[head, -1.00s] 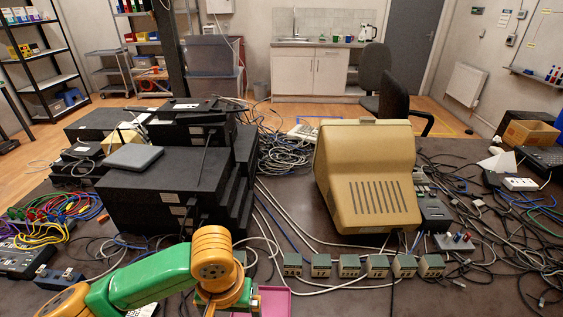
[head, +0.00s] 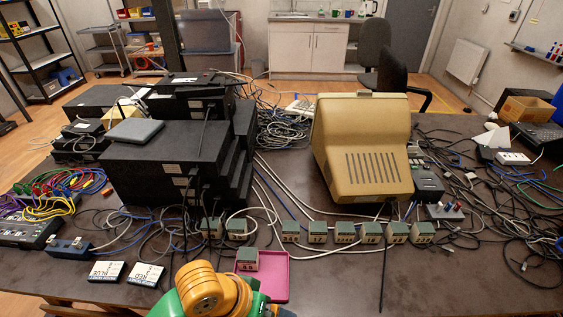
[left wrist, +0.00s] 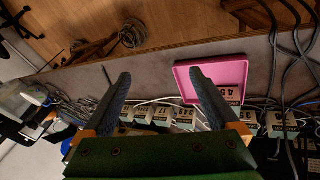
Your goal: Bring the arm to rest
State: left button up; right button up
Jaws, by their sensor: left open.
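My left arm, green and orange, shows at the bottom of the head view; its gripper is not clear there. In the left wrist view my left gripper (left wrist: 160,88) is open, its two dark fingers wide apart with nothing between them. A pink tray (head: 278,282) lies on the table just beyond my arm, and a small grey-green module (head: 247,260) sits at its back left corner. The tray (left wrist: 212,65) also shows near the right finger in the left wrist view. My right gripper is in neither view.
A row of small modules (head: 345,232) stands behind the tray. A beige monitor (head: 362,150) and stacked black boxes (head: 165,165) stand farther back. Cables cover much of the table. Two white labelled boxes, BLUE (head: 107,271) and RED (head: 146,274), lie at the front left.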

pick_arm(q)
jog(key=s+a+f+n+t+y, duration=0.1)
jog(key=s+a+f+y, duration=0.2)
jog(key=a, duration=0.4)
jog(key=s+a+f+t+y, duration=0.1)
jog(key=s+a+f, duration=0.3)
jog(key=a, duration=0.4)
notch_tip(320, 180, down, 16)
jog(key=s+g, duration=0.1)
jog(key=g, duration=0.1)
jog(key=s+a+f, duration=0.1)
jog(key=s+f, duration=0.9)
jog(key=s, duration=0.2)
jog(key=shift+s+a+f+g, duration=0.15)
jog(key=shift+s+f+g, duration=0.2)
jog(key=shift+g, duration=0.05)
